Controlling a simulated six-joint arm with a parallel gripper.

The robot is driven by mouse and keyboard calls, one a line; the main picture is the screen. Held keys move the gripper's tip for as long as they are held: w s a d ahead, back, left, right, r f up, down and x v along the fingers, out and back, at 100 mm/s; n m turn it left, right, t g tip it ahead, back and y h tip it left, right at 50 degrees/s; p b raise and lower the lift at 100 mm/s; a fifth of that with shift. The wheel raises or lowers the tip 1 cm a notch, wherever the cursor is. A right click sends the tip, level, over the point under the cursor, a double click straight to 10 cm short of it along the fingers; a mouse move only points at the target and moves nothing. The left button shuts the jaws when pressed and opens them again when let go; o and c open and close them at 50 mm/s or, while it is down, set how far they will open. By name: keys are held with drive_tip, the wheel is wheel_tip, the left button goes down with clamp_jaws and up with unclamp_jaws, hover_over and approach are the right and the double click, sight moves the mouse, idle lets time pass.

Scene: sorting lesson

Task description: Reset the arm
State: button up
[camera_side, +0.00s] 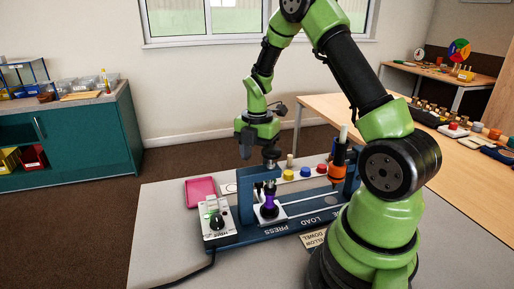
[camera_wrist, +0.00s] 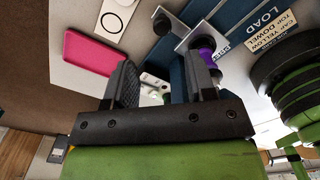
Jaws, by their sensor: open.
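My gripper (camera_side: 257,145) hangs above the blue press fixture (camera_side: 245,207) in the side view. In the wrist view its two dark fingers stand apart with nothing held between them, so my gripper (camera_wrist: 162,68) is open. A purple piece (camera_side: 269,209) stands upright on a white plate at the press. The purple piece (camera_wrist: 207,57) also shows beside the right finger in the wrist view. My arm arches over from its base at the right; it is bent, with the wrist low over the fixture.
A pink tray (camera_side: 201,191) lies behind a grey control box (camera_side: 218,222) with a dial. Yellow (camera_side: 288,174), blue (camera_side: 305,172) and red (camera_side: 321,168) caps line the back. An orange-and-black tool (camera_side: 338,165) stands upright right of them. A printed card (camera_side: 313,239) lies in front.

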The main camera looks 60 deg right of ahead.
drive_tip(key=shift+r, duration=1.2)
drive_tip(key=s+a+r+m+t, duration=0.3)
drive_tip(key=a+r+m+t, duration=0.1)
drive_tip(key=a+r+m, duration=0.75)
drive_tip(key=s+a+r+m+t+y, duration=0.2)
drive_tip(key=s+a+r+m, duration=0.4)
drive_tip(key=s+m, duration=0.4)
drive_tip(key=shift+s+a+t, duration=0.15)
drive_tip(key=shift+s+t, duration=0.05)
drive_tip(key=shift+t, duration=0.4)
